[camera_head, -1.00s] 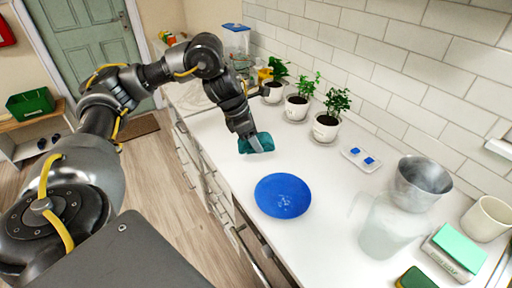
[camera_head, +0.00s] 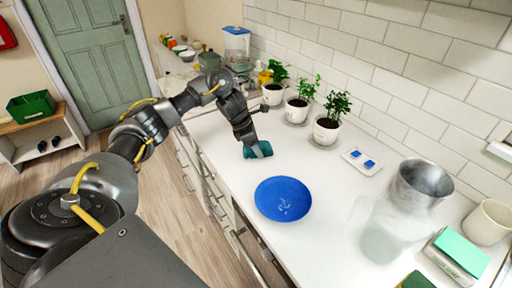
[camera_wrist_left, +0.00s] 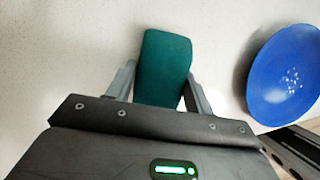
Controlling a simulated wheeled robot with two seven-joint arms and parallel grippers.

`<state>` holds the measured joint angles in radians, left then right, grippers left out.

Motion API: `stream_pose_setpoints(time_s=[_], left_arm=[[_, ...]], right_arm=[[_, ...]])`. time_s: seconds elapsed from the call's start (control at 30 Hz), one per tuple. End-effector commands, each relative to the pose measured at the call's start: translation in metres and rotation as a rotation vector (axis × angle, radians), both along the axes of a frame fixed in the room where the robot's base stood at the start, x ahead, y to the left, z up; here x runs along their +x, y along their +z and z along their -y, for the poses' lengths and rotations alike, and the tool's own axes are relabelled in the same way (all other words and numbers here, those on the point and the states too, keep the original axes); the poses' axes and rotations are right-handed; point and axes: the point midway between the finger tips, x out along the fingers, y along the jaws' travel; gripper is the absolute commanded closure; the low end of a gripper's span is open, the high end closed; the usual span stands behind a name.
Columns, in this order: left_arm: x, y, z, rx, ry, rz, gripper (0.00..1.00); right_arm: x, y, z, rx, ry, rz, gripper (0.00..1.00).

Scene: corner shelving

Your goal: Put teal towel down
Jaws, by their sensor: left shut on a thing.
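The teal towel (camera_head: 262,149) is a small folded or rolled bundle at the white counter, left of and behind the blue plate. My left gripper (camera_head: 250,143) points down at it and is shut on it. In the left wrist view the teal towel (camera_wrist_left: 163,68) sits between the two fingers of my left gripper (camera_wrist_left: 160,85). The towel is at or very near the counter surface; I cannot tell whether it touches. My right gripper is not in view.
The blue plate (camera_head: 283,199) lies in front of the towel and also shows in the left wrist view (camera_wrist_left: 284,76). Several potted plants (camera_head: 327,128) line the wall. A clear pitcher (camera_head: 385,232) and metal bowl (camera_head: 420,184) stand at the right. The counter (camera_head: 215,135) around the towel is clear.

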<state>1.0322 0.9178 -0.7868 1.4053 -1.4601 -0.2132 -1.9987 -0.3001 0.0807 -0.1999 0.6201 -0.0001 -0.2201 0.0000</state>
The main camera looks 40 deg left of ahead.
Motion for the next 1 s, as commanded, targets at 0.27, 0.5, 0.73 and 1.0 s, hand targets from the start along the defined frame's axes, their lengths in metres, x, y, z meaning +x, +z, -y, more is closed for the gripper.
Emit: stream_pose_setpoints(time_s=[0.27,0.5,0.73,1.0], left_arm=[[0.0001,-0.0078,-0.0003,0.000,0.000,0.001,0.66],[0.0002,-0.0132,-0.0003,0.000,0.000,0.001,0.66],[0.0001,-0.0109,-0.0002,0.000,0.000,0.001,0.26],[0.0002,-0.0069,-0.0002,0.000,0.000,0.001,0.26]], right_arm=[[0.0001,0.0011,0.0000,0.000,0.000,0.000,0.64],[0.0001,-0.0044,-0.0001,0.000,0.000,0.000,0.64],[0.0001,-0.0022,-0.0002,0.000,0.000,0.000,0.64],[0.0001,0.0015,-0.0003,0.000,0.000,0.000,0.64]])
